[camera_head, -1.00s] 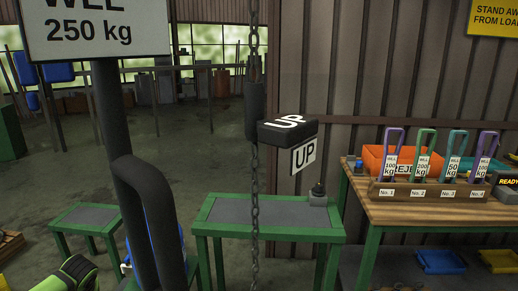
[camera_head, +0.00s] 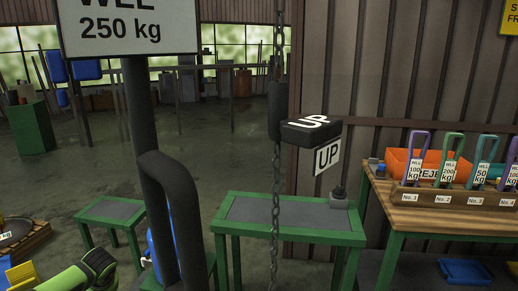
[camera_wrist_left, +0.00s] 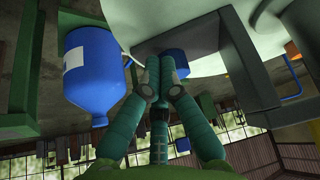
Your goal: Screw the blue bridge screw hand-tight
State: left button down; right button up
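In the left wrist view, a blue knob-like part (camera_wrist_left: 177,63), probably the bridge screw, sits under a grey plate, just beyond my left gripper's fingertips. My left gripper (camera_wrist_left: 158,64) has its teal fingers drawn together, with the tips meeting. The blue part shows behind and to the right of the tips, and I cannot see it held between them. In the head view, my green left wrist (camera_head: 95,272) is at the bottom left, and its fingers are hidden. My right gripper is in neither view.
A black post with a tubular handle (camera_head: 165,200) stands beside my wrist. A chain (camera_head: 276,180) with an UP pendant (camera_head: 311,131) hangs before a green-framed table (camera_head: 290,240).

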pick_arm(q)
jog(key=shift+s+a+r, duration=0.2)
jog(key=shift+s+a, duration=0.4)
jog(key=shift+a, duration=0.3)
jog(key=shift+r, duration=0.1)
jog(key=shift+s+d+p, duration=0.1)
jog(key=shift+s+p, duration=0.05)
jog(key=shift+p, duration=0.15)
jog(key=shift+s, duration=0.1)
jog(key=r+p, duration=0.4)
jog(key=r, duration=0.1)
jog(key=shift+d+r+p, duration=0.2)
jog(key=shift+d+p, duration=0.2)
